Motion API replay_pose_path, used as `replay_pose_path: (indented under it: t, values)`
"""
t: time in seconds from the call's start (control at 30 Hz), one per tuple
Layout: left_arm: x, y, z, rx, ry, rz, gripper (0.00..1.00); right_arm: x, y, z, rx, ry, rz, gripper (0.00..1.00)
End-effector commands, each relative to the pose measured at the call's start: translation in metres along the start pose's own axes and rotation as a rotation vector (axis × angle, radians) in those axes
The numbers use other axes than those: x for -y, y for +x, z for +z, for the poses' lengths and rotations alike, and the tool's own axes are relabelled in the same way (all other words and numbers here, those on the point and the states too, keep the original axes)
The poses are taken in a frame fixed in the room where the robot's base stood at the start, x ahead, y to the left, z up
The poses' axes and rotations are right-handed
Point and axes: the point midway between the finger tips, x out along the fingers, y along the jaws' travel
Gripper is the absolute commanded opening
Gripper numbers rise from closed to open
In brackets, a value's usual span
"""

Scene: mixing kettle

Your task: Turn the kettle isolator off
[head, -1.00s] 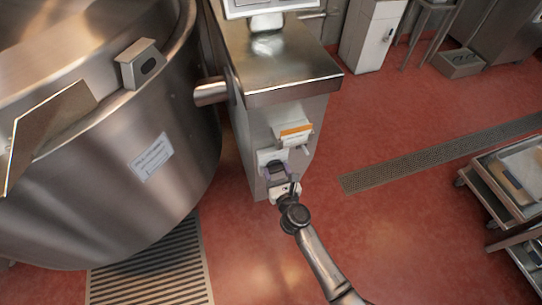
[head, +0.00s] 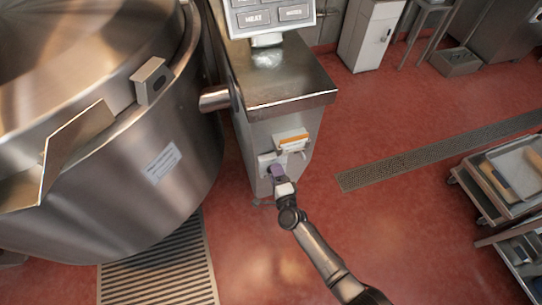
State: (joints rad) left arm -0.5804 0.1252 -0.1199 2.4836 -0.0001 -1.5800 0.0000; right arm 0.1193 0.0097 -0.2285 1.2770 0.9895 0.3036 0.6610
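The kettle's steel pillar (head: 258,135) stands right of the large steel kettle (head: 110,190). Low on its front face is a pale plate (head: 264,163), where the isolator seems to be. My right gripper (head: 278,171) is at this plate, its arm reaching up from the lower right. The gripper covers most of the isolator, so the knob's position is hidden. I cannot tell whether the fingers are closed on the knob or only around it. My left gripper is out of view.
A white box with an orange strip (head: 291,139) sits just above the gripper. A control panel (head: 270,14) tops the pillar. A trolley with trays (head: 506,200) stands at the right. Red floor (head: 390,225) between is clear, with grates at the left and right.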

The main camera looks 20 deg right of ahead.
Motion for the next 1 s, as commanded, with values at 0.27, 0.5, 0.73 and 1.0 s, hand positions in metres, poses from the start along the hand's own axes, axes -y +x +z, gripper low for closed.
replay_pose_path:
  t: [0.27, 0.5, 0.73, 1.0]
  values:
    - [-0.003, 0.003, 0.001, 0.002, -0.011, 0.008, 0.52, -0.002, 0.000, 0.000, 0.000, 0.006, 0.000, 0.87]
    - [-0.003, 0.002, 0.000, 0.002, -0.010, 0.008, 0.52, -0.001, -0.003, 0.000, 0.000, 0.008, 0.001, 0.87]
    - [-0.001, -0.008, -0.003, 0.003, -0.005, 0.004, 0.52, 0.000, -0.027, 0.000, 0.000, 0.006, 0.002, 0.87]
    - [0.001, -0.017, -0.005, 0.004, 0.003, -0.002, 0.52, -0.001, -0.057, -0.001, -0.001, 0.008, 0.002, 0.87]
